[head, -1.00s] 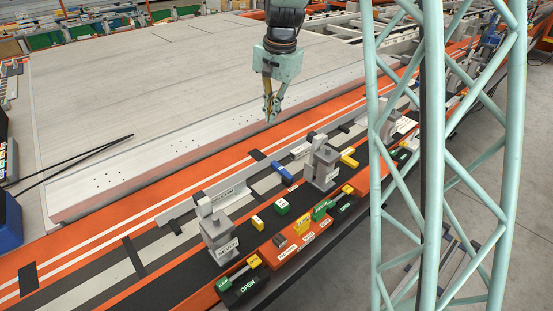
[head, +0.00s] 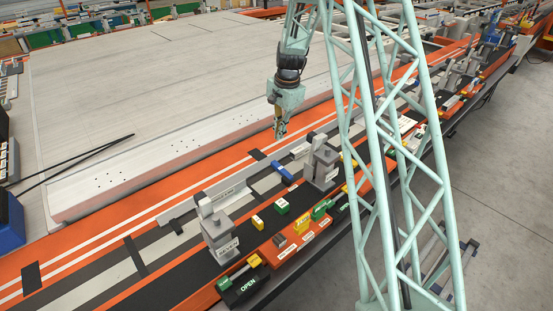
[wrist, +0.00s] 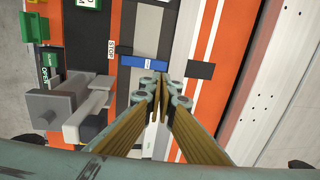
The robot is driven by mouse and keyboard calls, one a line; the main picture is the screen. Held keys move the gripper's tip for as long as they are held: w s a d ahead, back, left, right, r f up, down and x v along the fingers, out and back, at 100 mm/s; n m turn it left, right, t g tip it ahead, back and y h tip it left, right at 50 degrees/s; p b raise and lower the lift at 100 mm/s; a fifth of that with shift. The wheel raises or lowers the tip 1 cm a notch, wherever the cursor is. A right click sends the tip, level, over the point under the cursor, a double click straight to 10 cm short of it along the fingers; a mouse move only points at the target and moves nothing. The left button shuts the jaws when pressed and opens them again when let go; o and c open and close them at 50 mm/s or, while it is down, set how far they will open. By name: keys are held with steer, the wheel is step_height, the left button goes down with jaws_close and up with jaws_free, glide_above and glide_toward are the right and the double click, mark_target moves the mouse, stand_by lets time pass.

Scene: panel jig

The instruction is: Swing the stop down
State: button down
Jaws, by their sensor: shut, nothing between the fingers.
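A short blue bar (head: 283,173) lies across the dark and grey strip of the jig. In the wrist view the blue bar (wrist: 143,63) is beside a white label reading STOP (wrist: 111,50). My gripper (head: 280,132) is shut and empty, pointing down. In the head view it appears above and behind the blue bar. In the wrist view its fingertips (wrist: 157,88) show just below the bar's right end, apart from it; the height gap is hard to tell.
Grey clamp blocks (head: 218,228) and (head: 322,165) stand along the jig, the second close to the blue bar. Green and yellow blocks (head: 282,206) sit in front. A large pale panel (head: 170,90) lies behind the orange rail.

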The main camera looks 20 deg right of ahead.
mark_target(275, 162)
steer(key=shift+w+d+f, duration=0.25)
steer(key=shift+f, duration=0.35)
steer(key=shift+w+a+f, duration=0.1)
steer(key=shift+w+f, duration=0.25)
steer(key=shift+f, duration=1.95)
steer(key=shift+w+a+f, duration=0.1)
steer(key=shift+w+f, duration=0.2)
steer(key=shift+f, duration=2)
steer(key=shift+w+a+f, duration=0.1)
steer(key=shift+w+f, duration=0.25)
steer(key=shift+f, duration=1.95)
steer(key=shift+f, duration=0.1)
steer(key=shift+w+a+f+b, duration=0.15)
steer(key=shift+w+f+b, duration=0.3)
steer(key=shift+f+b, duration=0.3)
steer(key=shift+r, duration=0.1)
